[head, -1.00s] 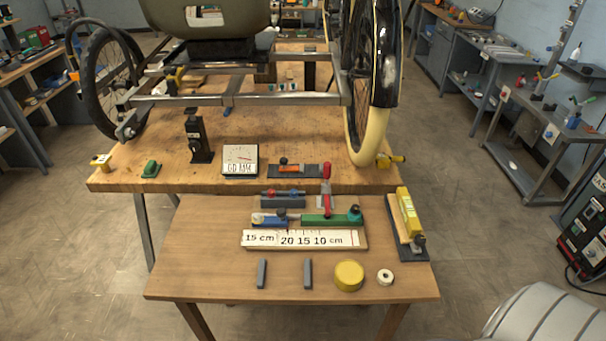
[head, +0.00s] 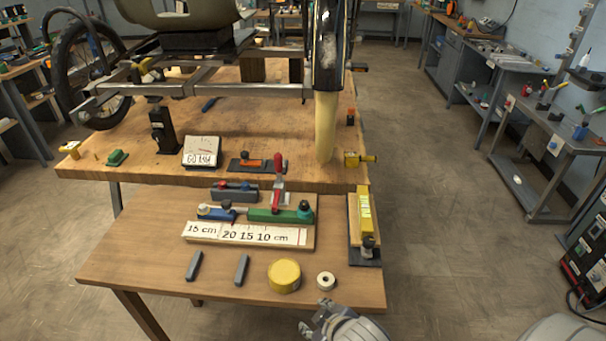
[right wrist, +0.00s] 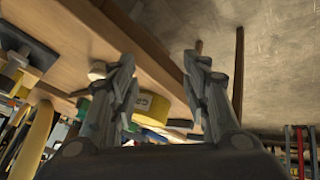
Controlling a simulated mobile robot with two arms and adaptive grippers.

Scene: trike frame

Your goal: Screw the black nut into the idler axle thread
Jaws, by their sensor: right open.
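I cannot make out for certain which part is the black nut or the idler axle thread. Small dark knobs sit on the blue clamp piece (head: 216,213) and at the right end of the green bar (head: 272,215), both on the front table's fixture. A yellow block (head: 365,212) stands on a dark base (head: 366,256) at the table's right edge. My right gripper (head: 318,317) enters at the bottom of the head view, in front of the table. In the right wrist view its fingers (right wrist: 158,80) are apart, with nothing held. My left gripper is not in view.
A yellow roll (head: 284,275), a white ring (head: 326,281) and two grey bars (head: 194,266) lie near the front edge of the front table (head: 135,275). A red-handled clamp (head: 278,180) stands upright. The trike frame (head: 200,90) is over the rear bench.

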